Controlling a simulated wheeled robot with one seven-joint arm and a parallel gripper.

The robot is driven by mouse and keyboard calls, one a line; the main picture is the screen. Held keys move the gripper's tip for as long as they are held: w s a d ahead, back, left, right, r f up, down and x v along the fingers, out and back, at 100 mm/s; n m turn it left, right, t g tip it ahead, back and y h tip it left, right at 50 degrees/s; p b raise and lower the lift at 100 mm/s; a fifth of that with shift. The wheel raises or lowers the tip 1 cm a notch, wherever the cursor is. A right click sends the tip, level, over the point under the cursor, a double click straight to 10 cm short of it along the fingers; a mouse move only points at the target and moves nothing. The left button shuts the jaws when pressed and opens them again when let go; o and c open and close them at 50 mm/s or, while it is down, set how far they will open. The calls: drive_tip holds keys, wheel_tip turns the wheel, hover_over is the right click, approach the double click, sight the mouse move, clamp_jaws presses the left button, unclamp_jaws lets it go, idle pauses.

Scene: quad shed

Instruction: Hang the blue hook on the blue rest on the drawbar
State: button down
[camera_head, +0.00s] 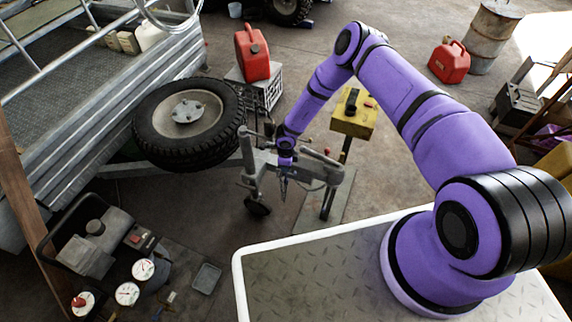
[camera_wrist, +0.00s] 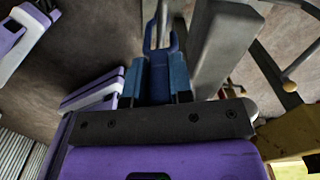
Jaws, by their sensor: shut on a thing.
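My gripper (camera_head: 284,178) is beside the drawbar (camera_head: 220,163), next to the jockey-wheel post (camera_head: 249,172), pointing down. In the wrist view its fingers (camera_wrist: 157,85) are shut on the blue hook (camera_wrist: 159,62), whose forked upper end points away from me, beside a grey metal bar (camera_wrist: 228,45). In the head view the hook is too small to tell from the fingers. I cannot make out the blue rest on the drawbar in either view, nor whether the hook touches anything.
A spare wheel (camera_head: 188,118) lies left of my gripper on the trailer front. A yellow box (camera_head: 353,116) on a post stands behind right. A red fuel can (camera_head: 252,55) sits on a crate. Gauges (camera_head: 127,293) lie at lower left.

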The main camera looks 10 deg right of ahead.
drive_tip(key=shift+f, duration=0.3)
drive_tip(key=shift+c, duration=2.3)
unclamp_jaws()
drive_tip(key=shift+r, duration=0.1)
